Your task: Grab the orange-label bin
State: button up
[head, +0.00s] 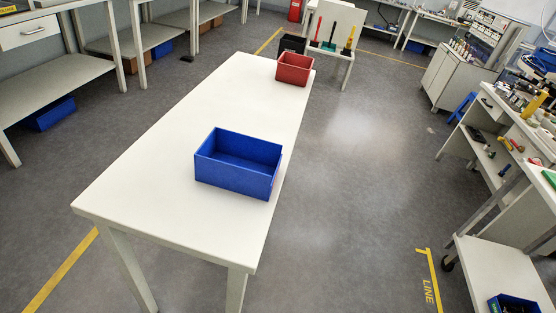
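No orange label shows on any bin in the head view. A blue open bin (237,178) sits on the long white table (165,165), near its right edge, and looks empty. A red bin (293,70) stands at the table's far right corner. A black bin (291,45) shows behind the red one, partly hidden; I cannot tell what it rests on. My gripper is not in the picture.
A shelf (55,80) with a blue bin (50,114) under it stands at left. Cluttered workbenches line the right, with another blue bin (514,303) at the lower right. The grey floor (365,150) right of the table is clear. A small tool stand (335,35) is behind.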

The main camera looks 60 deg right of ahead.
aim_at(245, 164)
jog(key=z, duration=1.3)
jog(key=i, duration=1)
jog(key=z, duration=0.05)
